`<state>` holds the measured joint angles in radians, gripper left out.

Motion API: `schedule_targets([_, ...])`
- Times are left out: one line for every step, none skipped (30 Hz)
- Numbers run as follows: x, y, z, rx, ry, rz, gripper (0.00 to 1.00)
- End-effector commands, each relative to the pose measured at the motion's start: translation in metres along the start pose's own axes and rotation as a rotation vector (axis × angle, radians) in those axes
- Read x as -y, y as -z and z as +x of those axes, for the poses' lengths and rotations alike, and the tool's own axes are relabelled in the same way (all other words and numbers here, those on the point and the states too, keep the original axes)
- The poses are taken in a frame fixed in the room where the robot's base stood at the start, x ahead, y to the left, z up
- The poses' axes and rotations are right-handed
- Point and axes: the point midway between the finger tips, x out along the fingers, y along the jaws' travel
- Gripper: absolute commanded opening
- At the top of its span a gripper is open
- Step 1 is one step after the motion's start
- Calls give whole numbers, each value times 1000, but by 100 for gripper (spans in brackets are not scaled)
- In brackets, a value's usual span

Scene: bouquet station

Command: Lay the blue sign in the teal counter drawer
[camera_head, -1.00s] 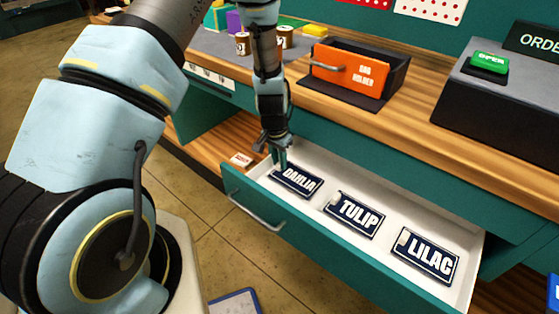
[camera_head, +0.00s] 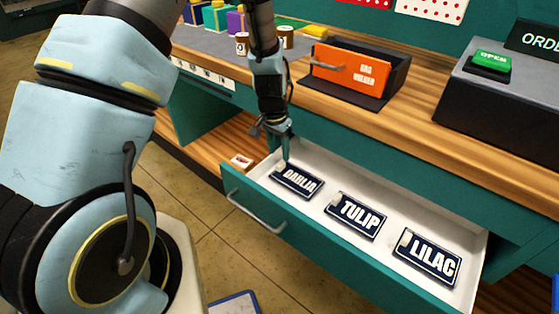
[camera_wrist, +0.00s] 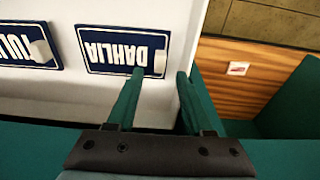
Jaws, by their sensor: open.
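The teal counter drawer (camera_head: 330,244) is pulled open, with a white inside. Three dark blue signs lie flat in a row in it: DAHLIA (camera_head: 297,181) at the left, TULIP (camera_head: 355,215) in the middle and LILAC (camera_head: 427,260) at the right. My gripper (camera_head: 285,157) is over the drawer's left end, just beyond the DAHLIA sign. In the wrist view my gripper (camera_wrist: 160,75) is open with nothing between its fingers. One fingertip overlaps the edge of the DAHLIA sign (camera_wrist: 124,52) there; I cannot tell whether they touch. The TULIP sign (camera_wrist: 25,45) is partly cut off.
An orange bin (camera_head: 351,75) stands on the wooden counter, beside a dark box with a green OPEN button (camera_head: 492,61). A small white-and-red card (camera_head: 241,161) lies on the wooden shelf left of the drawer. A blue-edged board (camera_head: 235,303) shows at the bottom.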

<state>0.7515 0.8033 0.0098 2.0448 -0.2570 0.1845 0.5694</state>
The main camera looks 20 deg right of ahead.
Motion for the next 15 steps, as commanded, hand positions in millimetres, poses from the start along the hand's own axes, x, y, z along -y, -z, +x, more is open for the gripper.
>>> schedule_targets([0,1,-9,-4,1,0,52])
schedule_targets([0,1,-15,-5,2,0,52])
schedule_targets([0,1,-22,-4,2,0,52])
schedule_targets([0,1,-28,-4,2,1,52])
schedule_targets([1,1,-33,-4,2,1,52])
schedule_targets([0,1,-40,-4,2,0,52])
schedule_targets([0,1,-44,-3,1,0,52])
schedule_targets([0,1,-48,-4,2,-1,52])
schedule_targets([0,1,-53,-2,1,-1,52])
schedule_targets([0,1,-56,-2,1,0,52])
schedule_targets([0,1,-59,-2,1,0,52])
schedule_targets([0,0,-62,-1,1,0,52])
schedule_targets([0,0,-64,0,0,0,52])
schedule_targets([0,0,-66,0,0,0,52])
schedule_targets([0,0,-67,0,0,0,52])
